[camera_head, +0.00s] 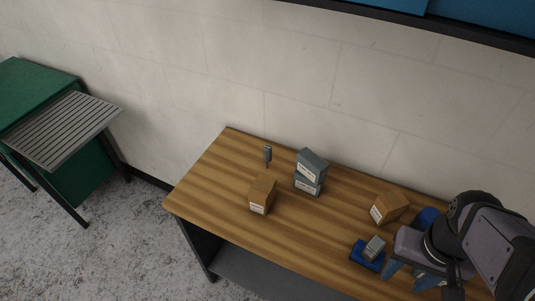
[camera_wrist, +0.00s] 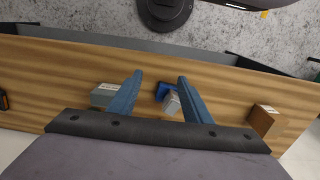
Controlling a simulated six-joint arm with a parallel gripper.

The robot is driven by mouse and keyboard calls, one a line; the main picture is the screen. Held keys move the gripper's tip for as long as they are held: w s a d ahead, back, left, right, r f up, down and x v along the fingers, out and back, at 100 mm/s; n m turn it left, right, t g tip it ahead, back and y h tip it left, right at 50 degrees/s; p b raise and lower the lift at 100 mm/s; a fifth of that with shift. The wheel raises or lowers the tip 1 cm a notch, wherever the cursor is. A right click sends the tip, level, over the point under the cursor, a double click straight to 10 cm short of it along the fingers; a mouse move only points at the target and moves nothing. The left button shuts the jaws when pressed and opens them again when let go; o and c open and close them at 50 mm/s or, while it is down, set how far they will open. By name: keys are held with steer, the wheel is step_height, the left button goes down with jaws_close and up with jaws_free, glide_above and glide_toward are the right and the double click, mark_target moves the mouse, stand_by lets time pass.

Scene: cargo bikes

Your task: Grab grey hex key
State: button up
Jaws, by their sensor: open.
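A small, slim grey item (camera_head: 267,154) stands near the back left edge of the wooden table in the head view. It may be the grey hex key, but it is too small to be sure. My gripper (camera_head: 409,282) is at the table's right side, far from that item. Its two blue fingers are spread and hold nothing. In the wrist view my gripper (camera_wrist: 160,76) also shows open, with a blue item (camera_wrist: 163,88) and a small grey block (camera_wrist: 171,103) visible between the fingers. I cannot make out a hex key there.
On the wooden table (camera_head: 218,180) are two stacked grey boxes (camera_head: 309,172), a brown box (camera_head: 262,195), another brown box (camera_head: 388,207), and a blue holder (camera_head: 362,259) with a grey block (camera_head: 375,247). A wall runs behind. A green bench (camera_head: 40,90) stands left.

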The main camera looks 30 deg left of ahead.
steer(key=w+a+f+n+t+y+b, duration=0.1)
steer(key=w+a+t, duration=0.1)
steer(key=w+a, duration=0.3)
steer(key=w+a+f+n+t+b, duration=0.1)
steer(key=w+a+b, duration=0.15)
steer(key=w, duration=0.55)
steer(key=n+t+y+b, duration=0.4)
steer(key=t, duration=0.2)
glide_above(269, 151)
steer(key=s+d, duration=0.2)
steer(key=d, duration=1.1)
steer(key=shift+w+f, duration=0.1)
steer(key=a+r+n+t+y+b, duration=0.15)
steer(key=a+y, duration=0.25)
steer(key=a, duration=0.8)
steer(key=shift+n, duration=0.25)
steer(key=f, duration=0.8)
steer(key=shift+w+f, duration=0.2)
steer(key=shift+f, duration=0.4)
steer(key=shift+p+x, duration=0.4)
steer(key=shift+x, duration=0.65)
steer(key=shift+w, duration=0.1)
